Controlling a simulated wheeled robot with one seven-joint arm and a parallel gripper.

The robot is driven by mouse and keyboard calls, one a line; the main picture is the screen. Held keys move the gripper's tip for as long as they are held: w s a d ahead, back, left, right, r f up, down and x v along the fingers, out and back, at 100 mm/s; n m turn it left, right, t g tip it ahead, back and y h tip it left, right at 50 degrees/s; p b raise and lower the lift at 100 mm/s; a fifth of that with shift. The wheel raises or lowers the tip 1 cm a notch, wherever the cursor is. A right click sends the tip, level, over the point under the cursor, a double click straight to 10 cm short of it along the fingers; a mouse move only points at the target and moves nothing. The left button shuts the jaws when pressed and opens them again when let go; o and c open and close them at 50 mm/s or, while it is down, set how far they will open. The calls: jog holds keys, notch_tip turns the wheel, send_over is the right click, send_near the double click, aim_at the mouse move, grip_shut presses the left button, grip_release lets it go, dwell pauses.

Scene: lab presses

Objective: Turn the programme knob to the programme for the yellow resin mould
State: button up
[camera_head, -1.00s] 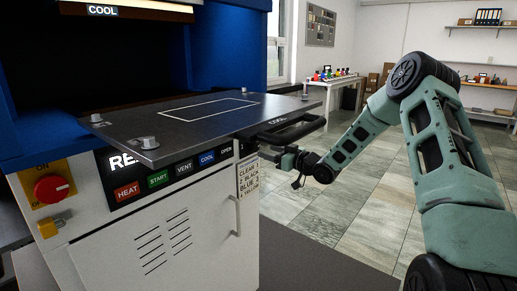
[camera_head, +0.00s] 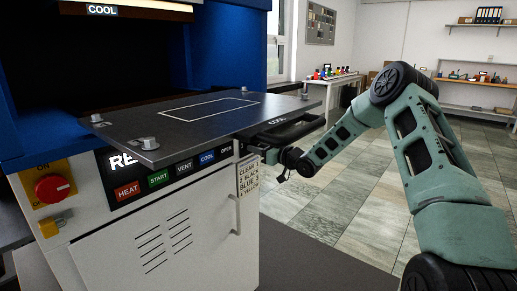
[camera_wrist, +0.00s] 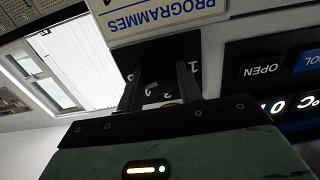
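The programme dial (camera_wrist: 152,92) shows in the wrist view as a dark plate with pale numerals, a 1 among them, seen upside down. My gripper (camera_wrist: 158,80) has its two dark fingers apart in front of this dial, with dial face visible between them. A small yellowish part shows low between the fingers; I cannot tell whether it belongs to the knob. The knob itself is not clearly seen. In the head view my gripper (camera_head: 270,156) is at the press's right front corner, under the handle. The programme placard (camera_head: 249,178) lists clear, black, blue and yellow; its lowest line is unclear.
The dark platen (camera_head: 200,118) and its black handle (camera_head: 290,132) overhang my gripper. A row of labelled buttons (camera_head: 185,170), a red switch (camera_head: 52,188) and a cabinet door handle (camera_head: 237,215) are on the press front. The floor to the right is clear.

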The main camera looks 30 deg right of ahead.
jog(key=shift+m+p, duration=2)
jog(key=shift+m, duration=1.8)
jog(key=o, duration=1)
jog(key=shift+s, duration=0.15)
jog(key=b+v, duration=0.1)
jog(key=v, duration=1.6)
jog(key=shift+s, duration=0.1)
